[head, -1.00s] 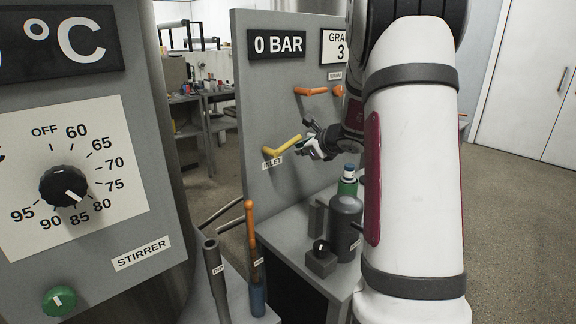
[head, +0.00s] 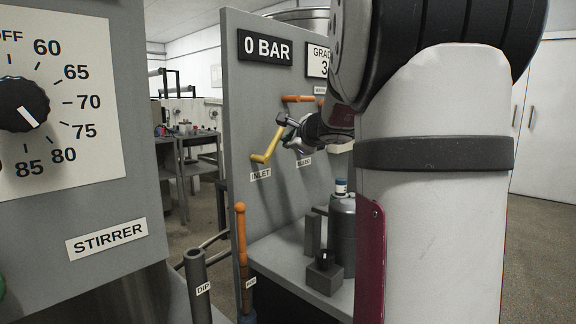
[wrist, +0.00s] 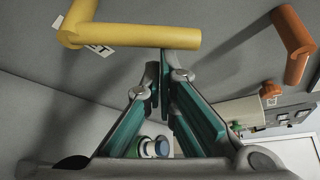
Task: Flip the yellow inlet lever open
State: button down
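The yellow inlet lever (head: 268,146) is on the grey panel above the INLET label, slanting up to the right in the head view. In the wrist view the lever (wrist: 135,36) runs across the top, partly covering its label. My gripper (head: 284,124) is at the lever's upper free end. In the wrist view the teal-padded fingers of my gripper (wrist: 160,72) are drawn together, with only a narrow gap at the tips. The tips meet the lever's lower edge in that picture; the lever is not seen between them. Actual contact is hard to tell.
An orange handle (head: 298,99) is above the lever, and an orange one (wrist: 293,45) shows right in the wrist view. A grey bottle (head: 342,225) and a small block (head: 324,275) stand on the ledge below. The stirrer panel (head: 110,200) is at the left.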

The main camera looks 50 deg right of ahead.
aim_at(278, 136)
jog(key=shift+a+r+n+t+h+b, duration=0.25)
jog(key=shift+a+r+n+b, duration=0.45)
jog(key=shift+b, duration=1.2)
jog(key=shift+a+r+n+t+h+b, duration=0.15)
jog(key=shift+a+r+n+h+b, duration=0.45)
jog(key=shift+b, duration=1.25)
jog(key=shift+a+r+y, duration=0.1)
jog(key=shift+a+y, duration=0.15)
jog(key=shift+a, duration=0.6)
